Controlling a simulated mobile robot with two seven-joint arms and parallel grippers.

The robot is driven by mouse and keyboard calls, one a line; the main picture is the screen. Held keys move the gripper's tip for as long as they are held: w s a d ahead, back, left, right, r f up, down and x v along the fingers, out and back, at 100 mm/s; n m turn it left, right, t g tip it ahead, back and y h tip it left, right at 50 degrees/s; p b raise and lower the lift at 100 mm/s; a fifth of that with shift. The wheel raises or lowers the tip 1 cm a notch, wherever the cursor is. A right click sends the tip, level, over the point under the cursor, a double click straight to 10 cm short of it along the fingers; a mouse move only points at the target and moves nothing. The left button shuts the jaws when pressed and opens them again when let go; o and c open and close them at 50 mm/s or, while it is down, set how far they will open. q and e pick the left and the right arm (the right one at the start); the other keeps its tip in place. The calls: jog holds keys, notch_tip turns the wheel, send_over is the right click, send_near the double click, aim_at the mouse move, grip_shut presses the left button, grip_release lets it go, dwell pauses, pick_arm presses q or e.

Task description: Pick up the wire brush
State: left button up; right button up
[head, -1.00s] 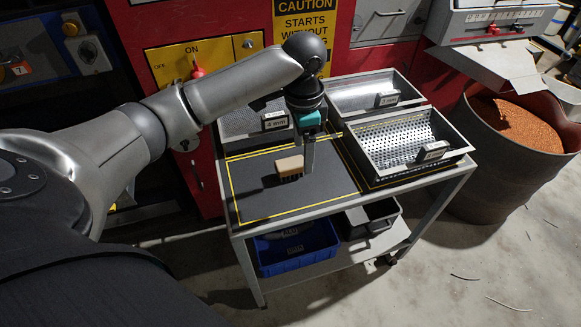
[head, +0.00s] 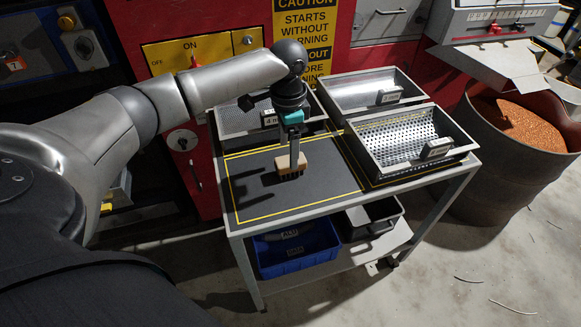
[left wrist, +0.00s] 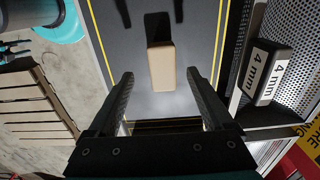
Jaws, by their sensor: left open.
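The wire brush (head: 287,165) has a tan block and dark bristles facing down. It lies on the dark mat (head: 320,185) with a yellow border, on top of the cart. In the left wrist view the brush (left wrist: 161,68) lies ahead of the fingers, roughly midway between them. My left gripper (head: 294,165) points down over the brush, and in the head view its finger overlaps the block. In the left wrist view the left gripper (left wrist: 166,82) is open, with a finger on each side and nothing between them. My right gripper is not in view.
Perforated trays stand on the cart: one labelled 4 mm (head: 228,123) at back left, one (head: 340,93) at the back and one (head: 375,150) at right. A blue bin (head: 300,262) and a dark bin (head: 350,232) sit on the lower shelf. The mat's front part is clear.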

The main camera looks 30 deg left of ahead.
pick_arm(q)
jog(key=f, duration=0.1)
jog(key=f+b, duration=0.1)
jog(key=f, duration=0.1)
jog(key=f+b, duration=0.1)
jog(key=f, duration=0.1)
jog(key=shift+w+f, duration=0.1)
jog(key=shift+w, duration=0.2)
grip_shut()
dwell(0.4)
